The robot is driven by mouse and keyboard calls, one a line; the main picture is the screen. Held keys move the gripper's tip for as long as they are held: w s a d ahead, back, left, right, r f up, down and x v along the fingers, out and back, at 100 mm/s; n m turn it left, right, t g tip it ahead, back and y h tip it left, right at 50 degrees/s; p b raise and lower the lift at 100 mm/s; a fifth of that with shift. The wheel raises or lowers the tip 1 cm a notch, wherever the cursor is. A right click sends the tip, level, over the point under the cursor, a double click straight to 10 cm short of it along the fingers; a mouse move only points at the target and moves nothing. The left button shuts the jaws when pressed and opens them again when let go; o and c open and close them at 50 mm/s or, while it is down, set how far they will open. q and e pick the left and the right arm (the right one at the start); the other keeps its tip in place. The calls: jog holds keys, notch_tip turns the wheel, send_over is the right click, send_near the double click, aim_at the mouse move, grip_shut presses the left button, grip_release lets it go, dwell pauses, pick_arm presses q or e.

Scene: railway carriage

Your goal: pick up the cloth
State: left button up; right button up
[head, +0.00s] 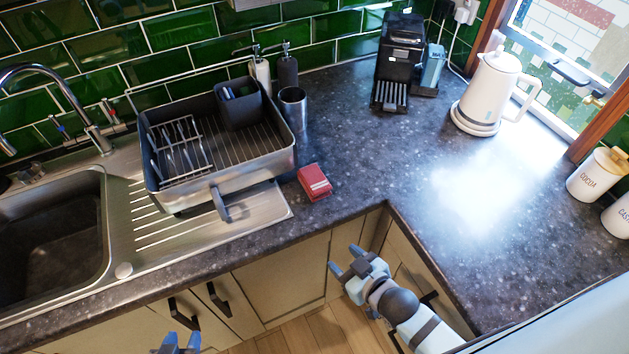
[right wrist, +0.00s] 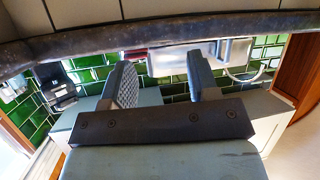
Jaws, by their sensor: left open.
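A folded red cloth (head: 314,181) with a pale marking lies on the dark speckled worktop (head: 350,150), just right of the draining board. My right gripper (head: 347,261) is open and empty, in front of the worktop's edge near the inner corner, nearer to me than the cloth and apart from it. In the right wrist view its two fingers (right wrist: 160,85) stand wide apart with nothing between them. My left gripper (head: 180,342) is open at the bottom edge, in front of the cupboards. Only its tips show.
A dish rack (head: 216,150) stands left of the cloth, beside the sink (head: 50,235). A metal cup (head: 293,105) is behind the cloth. A coffee machine (head: 399,60) and white kettle (head: 490,90) stand at the back right. The worktop right of the cloth is clear.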

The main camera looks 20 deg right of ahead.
jog(key=o, duration=0.6)
jog(key=w+a+r+n+t+y, duration=0.4)
jog(key=w+a+r+n+y, duration=0.1)
jog(key=w+r, duration=0.3)
jog(key=shift+w+r+b, duration=0.2)
jog(key=shift+r+b, duration=0.2)
jog(key=shift+r, duration=0.35)
jog(key=w+a+r+n+g+y+b, duration=0.1)
jog(key=a+r+n+g+y, duration=0.95)
jog(key=n, duration=0.55)
jog(key=n+g+h+b, duration=0.3)
jog(key=n+g+h, duration=0.3)
jog(key=n+h, duration=0.95)
send_over(317, 181)
notch_tip(317, 181, down, 4)
jog(key=f+m+h, duration=0.1)
jog(key=m+h, duration=0.2)
jog(key=h, duration=0.1)
notch_tip(317, 181, down, 7)
jog(key=shift+s+a+p, duration=0.1)
jog(key=shift+s+p, duration=0.05)
jog(key=shift+p, duration=0.35)
jog(key=shift+f+p, duration=0.65)
jog(key=shift+f, duration=1.95)
